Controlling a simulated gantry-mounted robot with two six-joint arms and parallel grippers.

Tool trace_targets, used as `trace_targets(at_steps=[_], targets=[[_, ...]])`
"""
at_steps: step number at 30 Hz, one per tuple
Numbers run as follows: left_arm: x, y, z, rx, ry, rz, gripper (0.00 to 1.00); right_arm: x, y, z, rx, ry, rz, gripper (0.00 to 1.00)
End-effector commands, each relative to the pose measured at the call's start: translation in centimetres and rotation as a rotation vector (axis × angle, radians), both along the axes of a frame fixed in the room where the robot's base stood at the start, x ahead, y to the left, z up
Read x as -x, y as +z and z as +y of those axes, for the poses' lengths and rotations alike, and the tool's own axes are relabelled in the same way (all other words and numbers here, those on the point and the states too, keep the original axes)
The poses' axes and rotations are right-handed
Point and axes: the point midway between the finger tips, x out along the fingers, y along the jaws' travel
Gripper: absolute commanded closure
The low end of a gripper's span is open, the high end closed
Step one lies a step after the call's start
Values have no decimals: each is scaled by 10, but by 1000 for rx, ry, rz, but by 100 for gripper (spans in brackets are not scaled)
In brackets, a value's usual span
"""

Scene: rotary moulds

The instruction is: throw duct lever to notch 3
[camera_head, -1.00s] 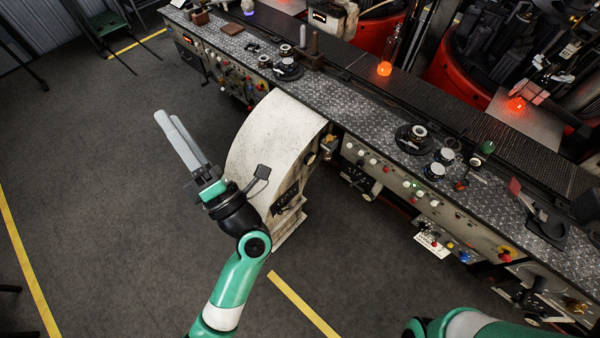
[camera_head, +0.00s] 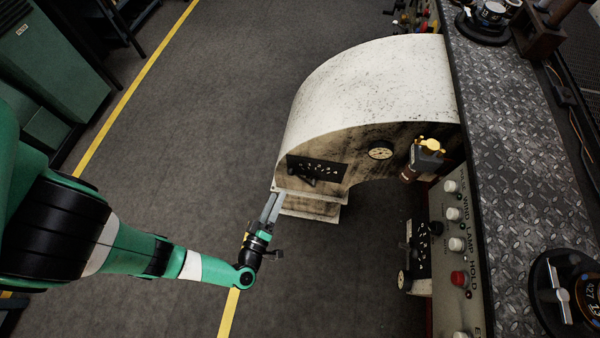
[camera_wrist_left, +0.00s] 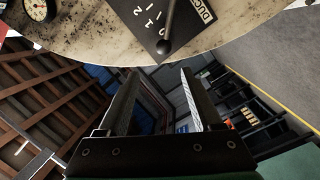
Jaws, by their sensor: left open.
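The duct lever (camera_wrist_left: 168,28) is a dark rod with a round knob on a black plate (camera_wrist_left: 150,22) with white numerals and the letters "DUC". The plate also shows in the head view (camera_head: 318,167), on the dirty side of the white curved duct (camera_head: 375,90). I cannot tell which notch the lever is at. My left gripper (camera_head: 273,200) is just below and left of the plate in the head view, its fingers pointing up toward it. In the wrist view its two fingers (camera_wrist_left: 158,80) are apart and empty, with the lever knob beyond their tips. My right gripper is out of view.
A round gauge (camera_head: 381,153) and a brass valve (camera_head: 430,146) are on the duct to the right. A second black plate (camera_head: 419,249) is on the console front, near white and red knobs. The tread-plate counter (camera_head: 510,130) runs along the right.

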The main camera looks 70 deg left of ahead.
Motion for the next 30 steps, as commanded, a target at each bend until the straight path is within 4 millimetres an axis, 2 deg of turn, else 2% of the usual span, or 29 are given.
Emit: trace_targets(at_steps=[1,2,8,14,19,30], targets=[[1,-17,-1,-2,-9,3,33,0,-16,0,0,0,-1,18],[0,-19,-2,-2,-13,3,33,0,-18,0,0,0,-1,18],[-2,-15,-3,-1,-17,0,33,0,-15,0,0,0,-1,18],[-8,-17,4,2,-11,-2,33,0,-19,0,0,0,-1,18],[-21,-17,20,0,-7,-2,33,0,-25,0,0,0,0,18],[-63,-18,62,-1,-9,-2,33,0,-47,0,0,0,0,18]])
